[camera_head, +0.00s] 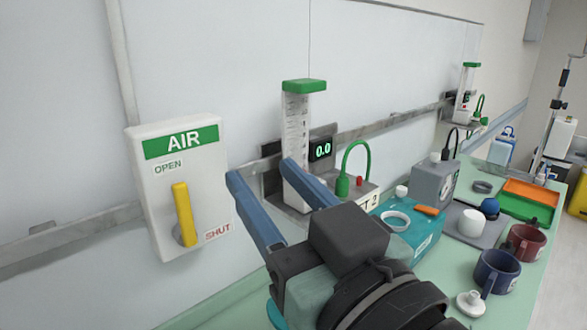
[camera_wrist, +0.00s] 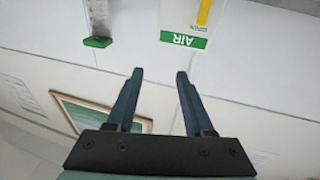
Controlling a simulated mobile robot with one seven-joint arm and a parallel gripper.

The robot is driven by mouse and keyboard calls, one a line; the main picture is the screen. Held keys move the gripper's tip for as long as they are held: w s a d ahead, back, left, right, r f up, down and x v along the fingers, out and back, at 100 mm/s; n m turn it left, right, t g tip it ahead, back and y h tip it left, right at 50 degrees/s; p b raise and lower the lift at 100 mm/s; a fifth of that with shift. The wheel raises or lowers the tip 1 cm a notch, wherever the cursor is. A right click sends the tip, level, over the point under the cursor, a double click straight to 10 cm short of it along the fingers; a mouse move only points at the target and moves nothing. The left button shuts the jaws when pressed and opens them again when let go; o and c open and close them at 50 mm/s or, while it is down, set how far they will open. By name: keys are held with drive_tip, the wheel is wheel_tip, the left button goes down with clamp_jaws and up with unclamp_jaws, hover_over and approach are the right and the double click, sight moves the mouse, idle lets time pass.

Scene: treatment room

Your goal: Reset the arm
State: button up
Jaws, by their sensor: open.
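My gripper (camera_head: 262,170) is raised in front of the wall, its two blue fingers spread apart with nothing between them. It also shows in the wrist view (camera_wrist: 160,74), where the fingers are open and empty. The white AIR box (camera_head: 150,215) is on the wall to the left of the fingers; its yellow lever (camera_head: 184,212) stands nearly upright, between the OPEN and SHUT labels. The AIR box also shows upside down at the top of the wrist view (camera_wrist: 183,42). The fingers appear apart from the box and lever.
A green-capped flow tube (camera_head: 303,115) with a 0.0 display (camera_head: 321,149) is on the wall rail, partly behind a finger. A green counter (camera_head: 458,262) at right holds a teal box (camera_head: 408,238), a blue mug (camera_head: 497,270), a red mug (camera_head: 525,243) and an orange tray (camera_head: 530,191).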

drive_tip(key=s+d+r+m+t+h+p, duration=0.1)
drive_tip(key=r+t+h, duration=0.4)
drive_tip(key=r, duration=0.6)
drive_tip(key=s+d+r+m+t+h+p, duration=0.2)
drive_tip(key=r+m+t+h+p, duration=0.3)
drive_tip(key=r, duration=0.7)
drive_tip(key=shift+s+d+m+t, duration=0.15)
drive_tip(key=shift+s+m+t, duration=0.2)
drive_tip(key=shift+s, duration=0.25)
